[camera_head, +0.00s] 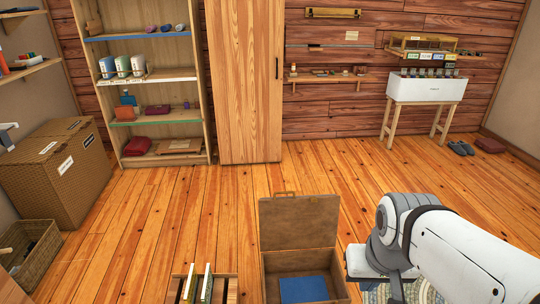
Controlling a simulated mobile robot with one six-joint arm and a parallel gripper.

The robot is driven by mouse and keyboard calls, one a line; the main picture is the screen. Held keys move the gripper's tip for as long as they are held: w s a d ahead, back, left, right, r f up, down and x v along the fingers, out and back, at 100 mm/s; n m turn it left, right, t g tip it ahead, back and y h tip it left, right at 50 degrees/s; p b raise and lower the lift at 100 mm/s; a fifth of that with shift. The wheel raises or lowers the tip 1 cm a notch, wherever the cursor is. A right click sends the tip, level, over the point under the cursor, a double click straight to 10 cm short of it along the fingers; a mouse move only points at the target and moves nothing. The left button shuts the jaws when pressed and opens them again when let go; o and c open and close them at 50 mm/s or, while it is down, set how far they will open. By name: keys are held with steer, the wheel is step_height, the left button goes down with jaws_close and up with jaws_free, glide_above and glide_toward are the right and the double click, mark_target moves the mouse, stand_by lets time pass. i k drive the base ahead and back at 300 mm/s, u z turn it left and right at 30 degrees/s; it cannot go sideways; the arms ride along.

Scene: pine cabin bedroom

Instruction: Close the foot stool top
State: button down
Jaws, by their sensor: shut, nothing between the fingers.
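The foot stool is a brown wooden box (268,284) on the floor at the bottom centre. Its top (297,223) stands open, raised upright at the far side, with a small handle-like piece (284,194) on its upper edge. A blue flat thing (303,289) lies inside the box. The box's near part is cut off by the picture's bottom edge. My arm (455,250) reaches in from the right, and its grey joint is just right of the open top. My gripper's fingers do not show.
A low wooden holder (228,292) with upright books or boards stands left of the stool. Wicker hampers (60,170) stand at the left. A shelf unit (150,75) and a wardrobe (243,80) line the back wall. The floor behind the stool is clear.

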mark_target(286, 223)
steer(key=u, duration=0.35)
steer(key=i, duration=1.1)
